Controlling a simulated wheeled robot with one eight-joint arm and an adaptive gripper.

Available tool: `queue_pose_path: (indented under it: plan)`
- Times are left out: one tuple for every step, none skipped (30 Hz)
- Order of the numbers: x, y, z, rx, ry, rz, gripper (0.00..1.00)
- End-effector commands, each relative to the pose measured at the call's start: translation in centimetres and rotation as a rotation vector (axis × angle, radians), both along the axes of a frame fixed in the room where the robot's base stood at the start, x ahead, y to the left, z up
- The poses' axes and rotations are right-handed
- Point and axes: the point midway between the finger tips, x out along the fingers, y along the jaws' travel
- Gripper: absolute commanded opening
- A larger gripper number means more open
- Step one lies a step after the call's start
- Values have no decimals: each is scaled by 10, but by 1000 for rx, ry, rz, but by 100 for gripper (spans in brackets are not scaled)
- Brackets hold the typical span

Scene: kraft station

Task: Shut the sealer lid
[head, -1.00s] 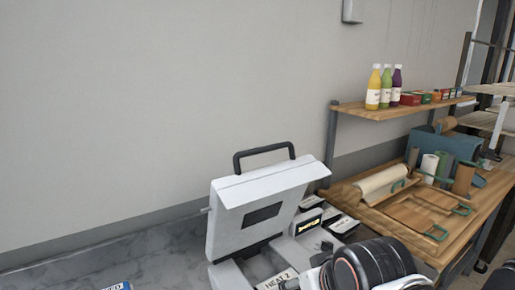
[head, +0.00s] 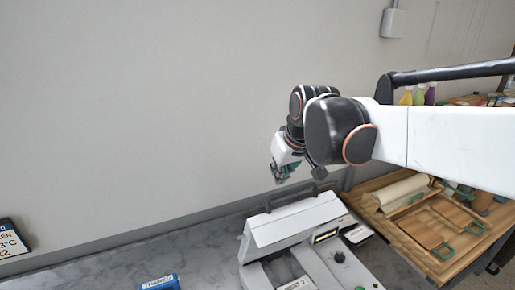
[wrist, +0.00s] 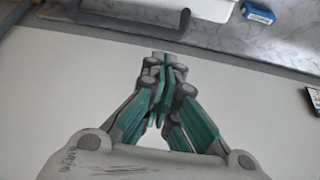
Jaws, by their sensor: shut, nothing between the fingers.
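The sealer (head: 262,275) is a white case on the counter, in the lower middle of the head view. Its lid (head: 295,222) stands raised and tilted, with a dark handle (head: 290,192) along its upper edge. My gripper (head: 281,178) is shut and empty, just above and behind the handle, on the wall side. In the wrist view my closed fingers (wrist: 162,75) point toward the counter, and the handle (wrist: 135,38) and a white edge of the lid (wrist: 195,8) show beyond them. Whether the fingers touch the handle cannot be told.
A blue labelled block (head: 160,283) lies on the grey marble counter (head: 190,258). The plain wall (head: 130,120) is close behind my gripper. A wooden bench (head: 420,228) with boards stands right. The counter left of the sealer is mostly clear.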

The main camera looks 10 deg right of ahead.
Motion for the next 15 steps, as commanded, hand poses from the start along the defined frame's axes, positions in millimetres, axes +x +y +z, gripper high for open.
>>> queue_pose_path:
  plan:
    - [10, 4, 18, -1, 4, 12, 0]
    - [14, 6, 22, -1, 6, 17, 0]
    - [19, 9, 26, -2, 9, 24, 0]
    - [22, 10, 29, -2, 10, 28, 0]
    - [25, 11, 31, -2, 12, 31, 0]
    - [28, 13, 33, -2, 13, 35, 0]
    - [29, 14, 33, -2, 14, 36, 0]
    - [30, 14, 34, -2, 15, 39, 0]
    - [32, 15, 33, -2, 16, 40, 0]
    - [33, 15, 32, -2, 16, 41, 0]
    - [34, 16, 31, -2, 16, 41, 0]
    - [35, 16, 28, -2, 16, 41, 0]
    - [36, 16, 26, -2, 16, 42, 0]
    - [38, 17, 23, -2, 16, 41, 0]
    - [40, 18, 18, -2, 16, 42, 0]
